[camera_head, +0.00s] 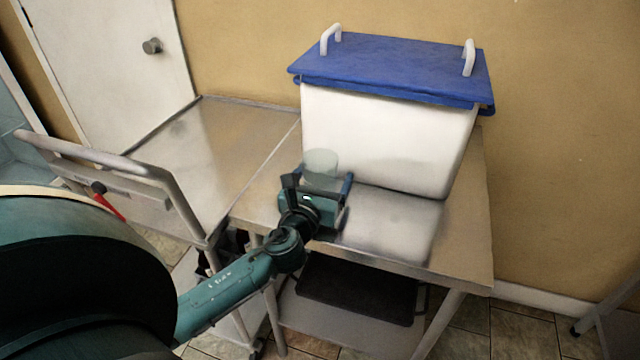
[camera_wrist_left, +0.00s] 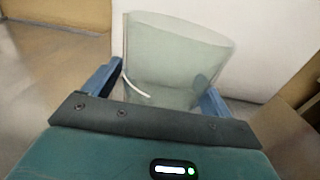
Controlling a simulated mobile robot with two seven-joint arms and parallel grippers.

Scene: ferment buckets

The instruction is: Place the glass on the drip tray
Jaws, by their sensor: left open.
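The glass (camera_head: 320,165) is a clear, pale greenish tumbler in front of the white bucket. It also shows large in the left wrist view (camera_wrist_left: 175,62). My left gripper (camera_head: 320,182) is open, with its two blue fingers on either side of the glass. In the left wrist view the gripper (camera_wrist_left: 160,88) has the glass between its fingers; I cannot tell whether they touch it. The glass's base is hidden by the gripper. I cannot make out a drip tray for certain. My right gripper is not in view.
A white bucket (camera_head: 385,140) with a blue lid (camera_head: 390,68) stands on the steel table (camera_head: 465,235). A steel-topped cart (camera_head: 215,150) with a handle adjoins it on the left. A dark flat thing (camera_head: 355,290) lies below the tabletop. The table's front right is clear.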

